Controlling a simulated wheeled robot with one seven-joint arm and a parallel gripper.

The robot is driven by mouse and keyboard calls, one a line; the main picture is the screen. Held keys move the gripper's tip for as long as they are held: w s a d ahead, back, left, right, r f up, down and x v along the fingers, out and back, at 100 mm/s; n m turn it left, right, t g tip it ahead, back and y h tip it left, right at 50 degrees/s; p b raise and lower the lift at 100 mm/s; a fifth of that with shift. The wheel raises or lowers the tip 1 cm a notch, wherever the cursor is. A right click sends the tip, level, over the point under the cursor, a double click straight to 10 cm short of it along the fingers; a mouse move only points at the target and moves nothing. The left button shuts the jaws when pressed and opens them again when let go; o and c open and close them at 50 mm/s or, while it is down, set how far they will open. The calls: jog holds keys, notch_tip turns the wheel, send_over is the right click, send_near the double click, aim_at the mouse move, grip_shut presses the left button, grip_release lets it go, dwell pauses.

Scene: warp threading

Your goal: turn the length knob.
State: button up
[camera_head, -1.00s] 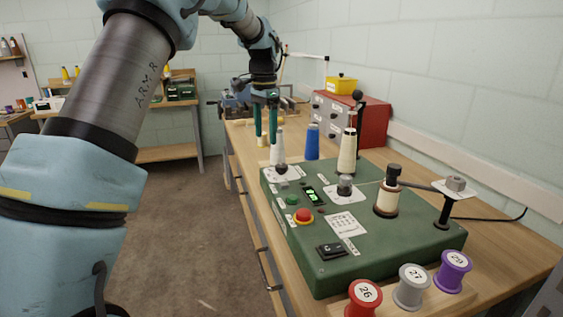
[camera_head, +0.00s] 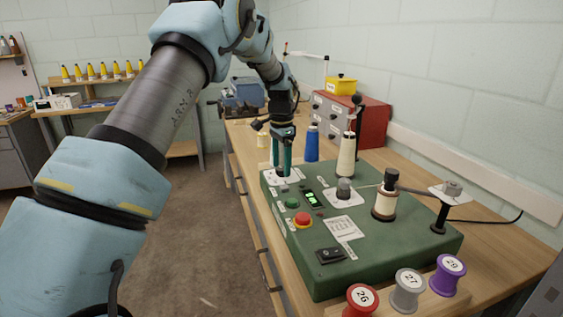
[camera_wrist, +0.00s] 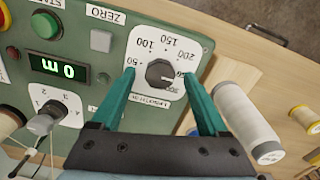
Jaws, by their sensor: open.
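The length knob (camera_wrist: 160,73) is dark and round, on a white dial plate (camera_wrist: 143,38) marked from 50 up to at least 250, seen upside down in the wrist view. My gripper (camera_head: 281,170) is open, with teal fingers pointing down at the far left corner of the green machine (camera_head: 325,225). In the wrist view the fingertips lie on either side of the knob with a gap at each side, so it is not gripped. The pointer's exact setting is hard to read.
A green display (camera_wrist: 58,68), a green button (camera_wrist: 46,25) and a second, smaller selector knob (camera_wrist: 47,118) are close to the dial. A white thread cone (camera_wrist: 243,105) stands close beside a finger.

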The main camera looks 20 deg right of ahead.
jog(key=shift+f, duration=0.2)
grip_shut()
dwell(0.6)
